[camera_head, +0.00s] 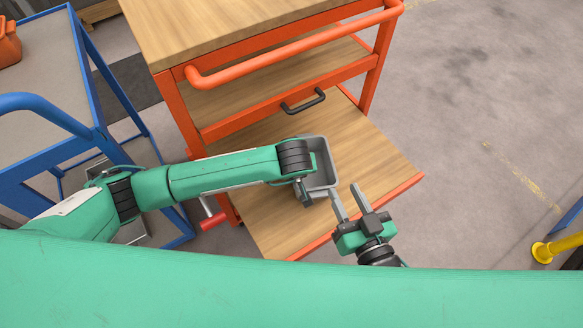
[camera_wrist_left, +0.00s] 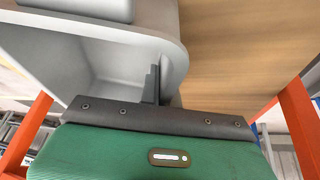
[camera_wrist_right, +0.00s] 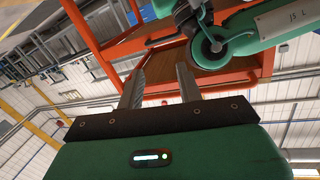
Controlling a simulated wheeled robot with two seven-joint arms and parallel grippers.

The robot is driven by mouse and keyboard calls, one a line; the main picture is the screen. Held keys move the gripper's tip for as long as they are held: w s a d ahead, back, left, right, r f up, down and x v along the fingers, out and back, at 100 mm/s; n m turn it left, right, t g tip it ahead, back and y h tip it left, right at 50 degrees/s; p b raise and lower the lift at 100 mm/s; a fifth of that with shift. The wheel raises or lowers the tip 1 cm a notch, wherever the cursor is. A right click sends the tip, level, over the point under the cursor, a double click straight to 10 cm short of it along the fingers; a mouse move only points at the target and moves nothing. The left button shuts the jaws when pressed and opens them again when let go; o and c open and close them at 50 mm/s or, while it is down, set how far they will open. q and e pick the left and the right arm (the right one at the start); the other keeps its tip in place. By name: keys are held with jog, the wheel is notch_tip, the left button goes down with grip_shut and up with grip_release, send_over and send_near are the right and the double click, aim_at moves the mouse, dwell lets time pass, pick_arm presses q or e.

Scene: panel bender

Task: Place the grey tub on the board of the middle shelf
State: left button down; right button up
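The grey tub (camera_head: 325,172) is an open box over the lowest wooden board in the head view, partly hidden by my left wrist. It fills the upper left of the left wrist view (camera_wrist_left: 95,60). My left gripper (camera_head: 303,192) is at the tub's near side, with a finger against its wall; it looks shut on that wall. I cannot tell whether the tub rests on wood or hangs above it. My right gripper (camera_head: 347,188) is open and empty, right of the tub. The orange cart's middle board (camera_head: 270,82) lies under the top board.
The lowest board (camera_head: 375,160) extends toward me and is clear right of the tub. A black handle (camera_head: 303,101) and an orange push bar (camera_head: 290,50) cross the cart's front.

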jog(key=shift+w+r, duration=0.1)
jog(key=shift+r, duration=0.05)
pick_arm(q)
jog(key=shift+f, duration=0.1)
jog(key=c, duration=2)
grip_release()
jog(key=shift+c, duration=0.2)
jog(key=o, duration=0.4)
pick_arm(e)
jog(key=shift+r+t, duration=0.25)
jog(key=shift+t, duration=0.05)
